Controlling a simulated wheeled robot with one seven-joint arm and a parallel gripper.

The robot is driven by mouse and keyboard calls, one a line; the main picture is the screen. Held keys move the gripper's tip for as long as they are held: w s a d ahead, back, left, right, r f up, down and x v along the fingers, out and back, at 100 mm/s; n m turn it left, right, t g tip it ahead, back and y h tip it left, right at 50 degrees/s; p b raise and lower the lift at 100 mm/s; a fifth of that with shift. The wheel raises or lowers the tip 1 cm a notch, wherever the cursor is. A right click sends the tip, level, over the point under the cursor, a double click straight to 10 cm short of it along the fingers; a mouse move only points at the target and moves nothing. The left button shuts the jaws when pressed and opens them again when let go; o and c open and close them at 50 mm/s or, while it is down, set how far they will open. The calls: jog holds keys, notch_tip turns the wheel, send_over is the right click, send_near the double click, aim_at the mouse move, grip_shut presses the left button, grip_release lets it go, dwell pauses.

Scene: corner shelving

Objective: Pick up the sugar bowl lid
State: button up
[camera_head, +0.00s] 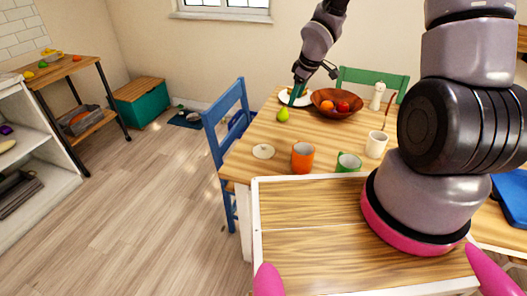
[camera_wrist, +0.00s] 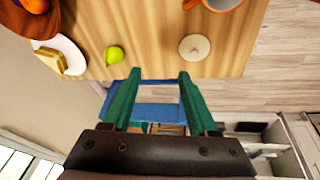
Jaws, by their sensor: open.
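The sugar bowl lid is a round cream disc with a small knob (camera_head: 263,151). It lies flat on the wooden table, near the left edge and left of the orange mug (camera_head: 302,157). In the wrist view the lid (camera_wrist: 194,47) shows whole, beyond the fingertips and slightly right of centre. My gripper (camera_head: 296,93) is at the far side of the table, over or near the plate in the head view, well away from the lid. Its green fingers (camera_wrist: 160,73) are apart with nothing between them; the blue chair shows behind the gap.
A green pear-like fruit (camera_head: 282,115) lies between gripper and lid. A white plate (camera_wrist: 75,55) holds a sandwich. A brown fruit bowl (camera_head: 325,108), green mug (camera_head: 348,163) and white mug (camera_head: 376,145) stand rightward. A blue chair (camera_head: 227,127) stands at the table's left edge.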

aim_at(264, 146)
jog(key=a+f+n, duration=0.1)
jog(key=a+f, duration=0.1)
jog(key=f, duration=0.2)
jog(key=s+a+f+n+g+y, duration=0.1)
jog(key=a+f, duration=0.2)
jog(key=f, duration=0.2)
jog(key=a+f+y, duration=0.1)
jog(key=a+f, duration=0.2)
jog(key=f, duration=0.2)
jog(key=shift+s+a+f+n+g, duration=0.1)
jog(key=shift+s+n+g, duration=0.2)
jog(key=shift+s+n, duration=0.1)
jog(key=x, duration=0.5)
jog(key=shift+w+a+f, duration=0.1)
jog(key=shift+a+f, duration=0.1)
jog(key=shift+a, duration=0.1)
grip_shut()
